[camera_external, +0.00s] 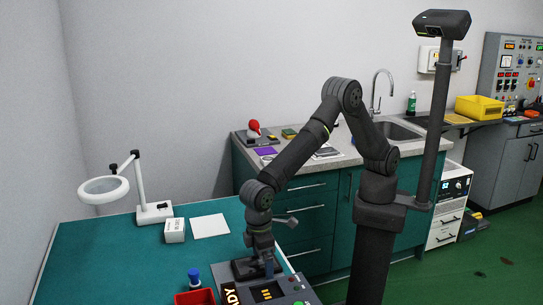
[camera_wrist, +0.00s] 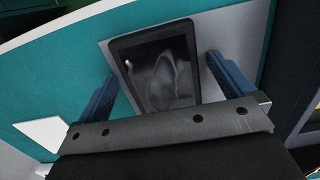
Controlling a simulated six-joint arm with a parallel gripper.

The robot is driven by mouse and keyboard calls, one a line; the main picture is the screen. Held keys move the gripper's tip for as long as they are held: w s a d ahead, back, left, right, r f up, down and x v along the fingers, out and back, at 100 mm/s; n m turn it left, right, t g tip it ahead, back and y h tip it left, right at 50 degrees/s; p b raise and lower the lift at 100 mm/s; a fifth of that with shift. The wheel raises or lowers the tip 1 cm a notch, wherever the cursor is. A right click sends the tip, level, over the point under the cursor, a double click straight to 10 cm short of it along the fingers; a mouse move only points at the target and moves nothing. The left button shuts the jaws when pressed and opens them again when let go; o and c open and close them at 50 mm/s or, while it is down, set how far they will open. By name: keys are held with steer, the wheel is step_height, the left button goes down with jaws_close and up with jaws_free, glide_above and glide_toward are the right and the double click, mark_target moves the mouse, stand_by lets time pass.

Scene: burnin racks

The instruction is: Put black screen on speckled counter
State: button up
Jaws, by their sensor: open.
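The black screen (camera_wrist: 155,68), a dark flat rectangle with a black frame and a glossy grey face, lies between the two blue fingers of my gripper (camera_wrist: 163,78) in the wrist view. The fingers are open on either side of it, with a visible gap at the right finger. In the external view my gripper (camera_external: 263,266) points down at the front of the teal table, and a dark flat piece beside it looks like the screen (camera_external: 243,270). The speckled counter (camera_external: 345,160) is grey, on teal cabinets behind my arm.
The teal table (camera_external: 110,245) holds a magnifier lamp (camera_external: 153,212), a white box (camera_external: 174,231), a white sheet (camera_external: 210,226), a red bin (camera_external: 194,297), a blue-topped item (camera_external: 194,279) and a panel with lit signs (camera_external: 268,293). The counter holds a red-topped item (camera_external: 254,128), papers and a sink (camera_external: 393,130).

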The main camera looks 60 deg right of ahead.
steer(key=r, duration=1.2)
steer(key=shift+w+a+r, duration=0.2)
steer(key=shift+a, duration=0.05)
steer(key=s+d+r+t+y, duration=0.3)
steer(key=s+d+t, duration=0.1)
steer(key=s+d, duration=0.15)
glide_above(261, 263)
steer(key=s+d, duration=0.2)
steer(key=shift+y, duration=0.3)
step_height(261, 263, down, 10)
steer(key=shift+s+a+f, duration=0.1)
steer(key=shift+a+f, duration=0.05)
steer(key=shift+f, duration=0.1)
steer(key=shift+w+x, duration=0.2)
steer(key=shift+x, duration=1.2)
steer(key=shift+w+x, duration=0.2)
steer(key=shift+x, duration=1.15)
steer(key=shift+a+r, duration=0.15)
